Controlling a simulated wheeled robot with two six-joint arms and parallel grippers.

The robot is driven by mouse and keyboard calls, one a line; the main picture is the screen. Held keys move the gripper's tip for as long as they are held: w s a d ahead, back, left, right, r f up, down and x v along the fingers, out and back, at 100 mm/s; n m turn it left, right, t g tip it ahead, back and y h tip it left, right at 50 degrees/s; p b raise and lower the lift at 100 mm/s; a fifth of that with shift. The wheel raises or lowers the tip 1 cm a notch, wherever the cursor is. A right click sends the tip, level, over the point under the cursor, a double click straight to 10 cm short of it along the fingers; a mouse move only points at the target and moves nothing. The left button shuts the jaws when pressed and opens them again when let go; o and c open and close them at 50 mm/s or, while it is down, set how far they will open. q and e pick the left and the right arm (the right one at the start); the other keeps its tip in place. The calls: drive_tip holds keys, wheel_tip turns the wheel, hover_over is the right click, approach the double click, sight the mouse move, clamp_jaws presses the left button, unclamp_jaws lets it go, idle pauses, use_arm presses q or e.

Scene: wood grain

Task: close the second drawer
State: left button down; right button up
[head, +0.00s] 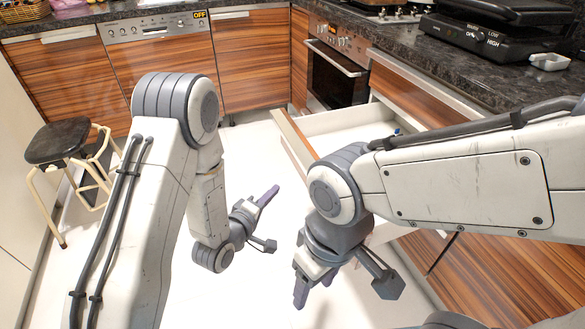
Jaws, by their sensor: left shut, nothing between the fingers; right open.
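A drawer (345,121) with a white interior stands pulled out from the right-hand cabinets. Its wood front panel (293,141) faces left, and my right arm hides its nearer part. A small blue-and-white item (397,132) shows inside. My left gripper (269,196) is shut and empty, to the left of the drawer front with a visible gap. My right gripper (314,284) is open and empty, pointing down near the picture's lower middle, nearer to me than the drawer. I cannot tell its depth from the drawer.
A built-in oven (337,76) stands beyond the drawer, and a dishwasher (160,55) is at the back. A dark-topped stool (58,142) stands at left. A black grill (490,38) sits on the dark countertop (455,75). The pale floor (255,150) between is clear.

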use_arm(q)
drive_tip(key=a+n+t, duration=0.2)
drive_tip(key=n, duration=0.1)
drive_tip(key=b, duration=0.2)
approach(298, 159)
drive_tip(key=a+x, duration=0.1)
drive_tip(key=x, duration=0.3)
drive_tip(key=shift+w+d, duration=0.75)
drive_tip(key=shift+d, duration=0.15)
